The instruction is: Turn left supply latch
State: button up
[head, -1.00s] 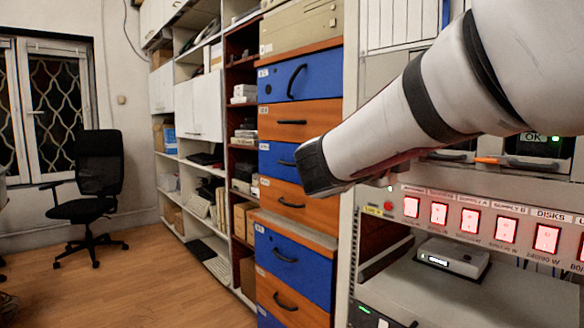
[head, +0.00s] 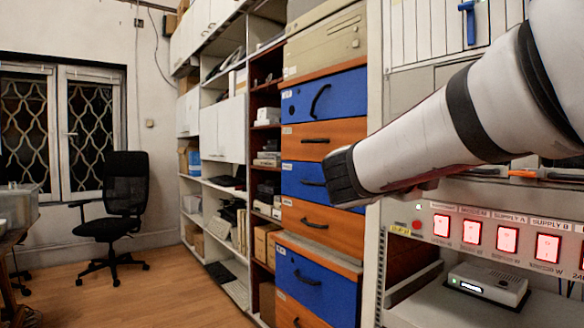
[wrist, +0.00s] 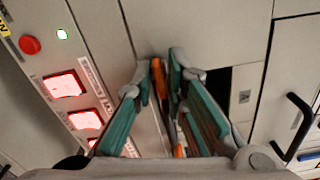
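My gripper (wrist: 162,75) shows in the wrist view with its teal-padded fingers apart. A narrow orange latch (wrist: 157,70) lies between the fingertips. I cannot tell whether either finger touches it. More orange (wrist: 181,140) shows lower between the fingers, partly covered by the right one. In the head view an orange handle (head: 523,174) sits on the rack above the lit switches, right of a dark handle. I cannot tell which of these is the left supply latch. My arm crosses the head view and hides the gripper there.
A panel with several lit red switches (head: 507,239) and a red button (wrist: 30,45) lies beside the latch area. A blue handle (head: 468,22) is on the upper rack. Blue and orange drawers (head: 322,140) stand left of the rack. An office chair (head: 122,205) stands on open floor.

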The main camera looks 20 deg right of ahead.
jog(key=shift+a, duration=0.1)
jog(key=v, duration=1.2)
